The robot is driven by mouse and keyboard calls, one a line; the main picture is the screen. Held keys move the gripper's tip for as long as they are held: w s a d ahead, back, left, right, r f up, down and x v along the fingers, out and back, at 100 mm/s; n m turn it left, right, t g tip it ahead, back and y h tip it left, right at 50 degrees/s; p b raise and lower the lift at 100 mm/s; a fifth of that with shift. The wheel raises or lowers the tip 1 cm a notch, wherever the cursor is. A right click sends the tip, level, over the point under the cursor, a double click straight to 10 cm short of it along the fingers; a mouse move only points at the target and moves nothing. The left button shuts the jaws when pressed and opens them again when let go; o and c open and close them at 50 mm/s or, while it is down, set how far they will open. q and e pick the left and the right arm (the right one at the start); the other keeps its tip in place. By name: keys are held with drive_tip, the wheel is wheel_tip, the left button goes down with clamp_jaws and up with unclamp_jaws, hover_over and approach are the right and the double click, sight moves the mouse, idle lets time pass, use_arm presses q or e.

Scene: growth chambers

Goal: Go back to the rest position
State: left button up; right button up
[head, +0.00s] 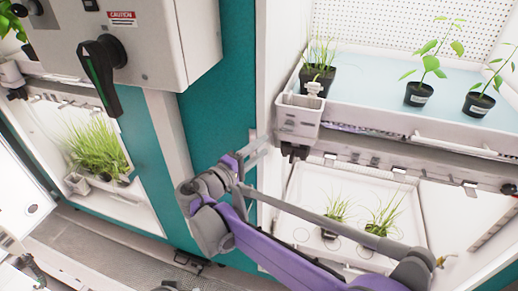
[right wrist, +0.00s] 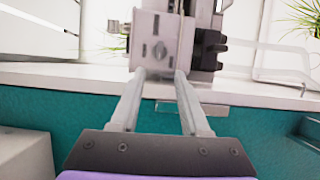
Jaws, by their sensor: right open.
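My right gripper (head: 258,147) is open, in front of the teal panel at the edge of the right-hand growth chamber. Its purple and grey arm reaches up from the lower right in the head view. In the right wrist view the two fingers (right wrist: 162,76) stand apart with nothing held between them. A grey and white box-like fitting (right wrist: 162,38) lies just beyond the fingertips. Whether they touch it I cannot tell. It appears to be the white box (head: 298,118) on the chamber's front corner in the head view. My left gripper is not in view.
A blue-topped tray (head: 375,97) carries potted plants on the upper shelf. A lower white tray (head: 300,196) holds two grass pots behind my arm. A control box with a black handle (head: 103,70) juts out at upper left. Another chamber with grass (head: 97,150) is at left.

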drive_tip(key=s+d+f+m+g+y, duration=0.25)
drive_tip(key=s+d+f, duration=0.2)
drive_tip(key=d, duration=0.35)
drive_tip(key=s+d+f+m+g+y, duration=0.1)
drive_tip(key=s+d+f+g, duration=0.3)
drive_tip(key=s+d, duration=0.3)
drive_tip(key=s+d+f+m+y, duration=0.1)
drive_tip(key=s+f+m+y, duration=0.2)
drive_tip(key=s, duration=0.6)
drive_tip(key=s+d+f+m+g+y, duration=0.1)
drive_tip(key=s+f+m+y, duration=0.2)
drive_tip(key=s+f+y, duration=0.2)
drive_tip(key=s+f, duration=0.3)
drive_tip(key=shift+s+f, duration=0.3)
drive_tip(key=shift+s, duration=0.1)
